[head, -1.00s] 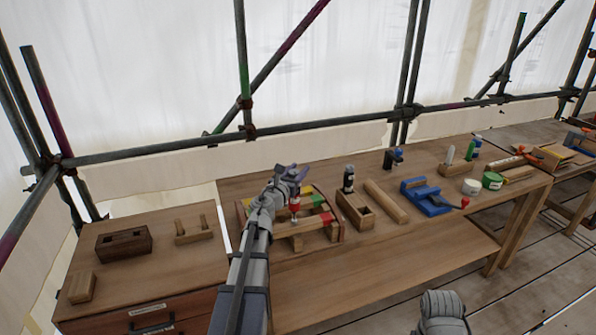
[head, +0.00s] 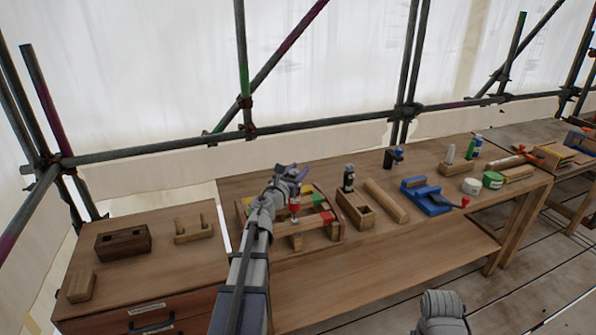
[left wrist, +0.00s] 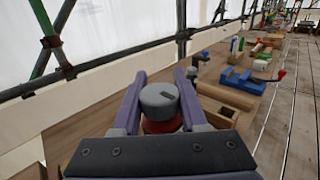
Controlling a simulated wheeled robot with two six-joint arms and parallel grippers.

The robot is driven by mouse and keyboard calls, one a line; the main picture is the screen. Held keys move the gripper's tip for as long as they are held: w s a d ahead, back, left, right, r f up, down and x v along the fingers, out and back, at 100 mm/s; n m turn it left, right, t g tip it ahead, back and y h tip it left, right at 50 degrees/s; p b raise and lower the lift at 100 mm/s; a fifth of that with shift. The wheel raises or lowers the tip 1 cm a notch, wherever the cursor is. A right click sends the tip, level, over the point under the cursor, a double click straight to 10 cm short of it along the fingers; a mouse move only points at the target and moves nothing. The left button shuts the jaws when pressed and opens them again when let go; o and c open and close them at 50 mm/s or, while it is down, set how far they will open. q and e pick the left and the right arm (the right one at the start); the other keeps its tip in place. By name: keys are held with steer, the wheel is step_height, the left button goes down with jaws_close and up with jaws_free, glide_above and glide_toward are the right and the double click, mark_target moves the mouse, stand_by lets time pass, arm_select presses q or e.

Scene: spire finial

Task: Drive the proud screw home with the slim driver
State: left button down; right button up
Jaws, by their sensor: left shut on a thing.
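My left gripper (head: 294,176) is over the near left part of the long workbench, above a wooden stand with yellow, green and red patches (head: 322,209). In the left wrist view the two purple fingers of my left gripper (left wrist: 160,82) close on a driver handle (left wrist: 160,99) with a round grey cap and a red body. The red part of the driver (head: 294,207) shows below the fingers in the head view, upright over the stand. Its tip and the proud screw cannot be made out.
A wooden box with a dark bottle (head: 348,179) and a wooden bar (head: 386,201) lie right of the stand. A blue vise (head: 426,197) is further right. A side cabinet (head: 158,267) with wooden blocks stands left. Scaffold poles (head: 300,127) run behind.

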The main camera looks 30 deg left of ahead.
steer(key=shift+f, duration=0.2)
stand_by(0.4)
step_height(320, 180, up, 7)
steer(key=p, duration=0.6)
steer(key=shift+p, duration=0.35)
stand_by(1.4)
